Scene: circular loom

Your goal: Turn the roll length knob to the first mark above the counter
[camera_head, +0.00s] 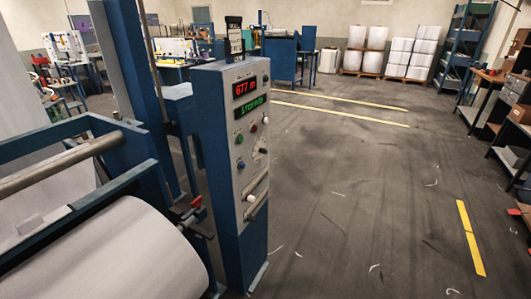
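The control cabinet (213,135) is a blue upright column with a pale grey front face. A red display (245,87) near its top reads "677 m", and a green display (250,106) below it seems to read "STOPPED". Small coloured buttons sit below the displays. A black knob (262,151) sits at the right of the panel; it may be the roll length knob, but its label and marks are too small to read. A pale bar-like handle (257,187) is lower on the face. Neither of my grippers is in view.
A white fabric roll (115,255) and blue machine frame fill the left. A red-tipped lever (196,203) sticks out beside the cabinet. Open grey floor (345,200) with yellow lines lies to the right. Shelves with boxes stand at the far right, and wrapped rolls (375,45) at the back.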

